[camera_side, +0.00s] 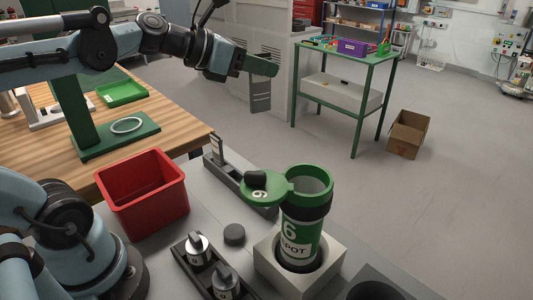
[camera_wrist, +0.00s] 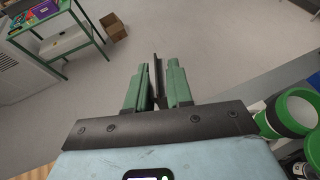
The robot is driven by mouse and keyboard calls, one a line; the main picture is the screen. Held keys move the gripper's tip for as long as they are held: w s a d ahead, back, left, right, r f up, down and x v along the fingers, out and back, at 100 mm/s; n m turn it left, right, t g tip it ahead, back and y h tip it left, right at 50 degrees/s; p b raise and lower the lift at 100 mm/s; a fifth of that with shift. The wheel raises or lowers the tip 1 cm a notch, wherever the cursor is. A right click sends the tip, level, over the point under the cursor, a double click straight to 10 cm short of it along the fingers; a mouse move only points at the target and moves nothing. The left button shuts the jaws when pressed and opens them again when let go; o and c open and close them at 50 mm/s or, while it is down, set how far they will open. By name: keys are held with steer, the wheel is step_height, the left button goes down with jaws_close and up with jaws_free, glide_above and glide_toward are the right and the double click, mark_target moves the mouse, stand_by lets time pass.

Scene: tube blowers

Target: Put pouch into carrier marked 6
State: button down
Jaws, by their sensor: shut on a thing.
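My gripper (camera_side: 274,68) is high in the side view, reaching to the right, well above the carrier and to its upper left. In the wrist view its green fingers (camera_wrist: 156,88) are shut on a thin dark flat thing, seen edge-on, which I take to be the pouch (camera_wrist: 155,68). Its face and markings are hidden there. The carrier marked 6 (camera_side: 300,228) is a green and white tube, upright in a grey block (camera_side: 262,268). Its mouth is open and its green lid (camera_side: 262,190) is swung out to the left. The carrier also shows at the wrist view's right edge (camera_wrist: 279,118).
A red bin (camera_side: 140,195) stands left of the carrier. A black rack with metal knobs (camera_side: 199,250) and a dark round puck (camera_side: 234,234) lie before it. A black strip holder (camera_side: 235,180) lies behind. A green-framed table (camera_side: 345,60) stands farther back.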

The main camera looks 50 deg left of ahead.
steer(key=s+d+r+m+g+h, duration=0.3)
steer(key=s+d+m+h, duration=0.15)
steer(key=d, duration=0.55)
steer(key=s+d+r+m+g+h, duration=0.3)
steer(key=s+d+m+h, duration=0.15)
steer(key=d, duration=0.55)
steer(key=shift+y, duration=0.5)
steer(key=shift+w+a+f, duration=0.1)
steer(key=shift+f, duration=1.2)
steer(key=shift+w+a+f, duration=0.1)
steer(key=shift+f, duration=1.15)
steer(key=shift+f, duration=0.1)
step_height(320, 180, down, 7)
